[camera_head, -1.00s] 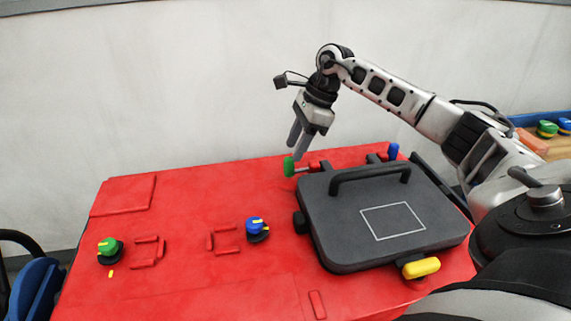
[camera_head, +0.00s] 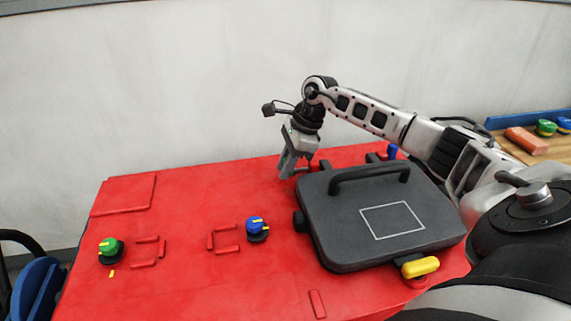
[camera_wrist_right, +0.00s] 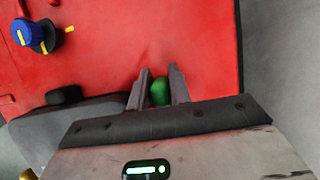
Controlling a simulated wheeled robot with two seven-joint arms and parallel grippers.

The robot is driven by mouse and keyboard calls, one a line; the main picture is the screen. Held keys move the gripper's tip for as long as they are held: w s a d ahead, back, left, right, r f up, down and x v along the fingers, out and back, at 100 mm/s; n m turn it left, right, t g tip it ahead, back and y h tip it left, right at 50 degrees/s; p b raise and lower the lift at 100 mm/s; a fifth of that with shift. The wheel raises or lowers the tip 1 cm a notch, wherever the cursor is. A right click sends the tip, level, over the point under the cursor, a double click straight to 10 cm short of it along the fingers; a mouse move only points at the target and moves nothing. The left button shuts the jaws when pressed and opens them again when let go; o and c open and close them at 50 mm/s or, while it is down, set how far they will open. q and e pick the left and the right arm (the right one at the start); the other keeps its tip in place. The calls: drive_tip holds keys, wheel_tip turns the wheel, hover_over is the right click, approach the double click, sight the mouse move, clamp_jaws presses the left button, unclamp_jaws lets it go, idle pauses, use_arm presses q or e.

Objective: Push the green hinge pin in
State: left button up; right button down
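The green hinge pin (camera_wrist_right: 160,92) shows in the right wrist view as a green head between my right gripper's fingers. In the head view my right gripper (camera_head: 287,172) is down at the far left corner of the dark grey lid (camera_head: 330,215) and hides the green head. A bit of the pin's hinge (camera_head: 324,164) shows just right of the fingertips. The two fingers (camera_wrist_right: 160,85) stand apart, one on each side of the green head; I cannot tell whether they press on it. My left gripper is in neither current view.
The red panel top (camera_head: 185,200) is mostly clear to the left. It carries a blue knob (camera_head: 255,226) and a green knob (camera_head: 109,246). The lid has a raised handle (camera_head: 370,173) and a yellow latch (camera_head: 420,267). A blue pin (camera_head: 392,151) stands at the other hinge.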

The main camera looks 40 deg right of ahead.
sight(302, 168)
drive_tip(key=d, duration=0.1)
drive_tip(key=s+d+b, duration=0.1)
drive_tip(key=d, duration=0.1)
drive_tip(key=shift+s+d, duration=0.15)
drive_tip(key=shift+s, duration=0.2)
drive_tip(key=shift+d, duration=0.1)
drive_tip(key=c, duration=1.3)
unclamp_jaws()
drive_tip(key=shift+s, duration=0.1)
drive_tip(key=shift+r, duration=0.1)
drive_tip(key=v, duration=1.6)
drive_tip(key=shift+d, duration=0.1)
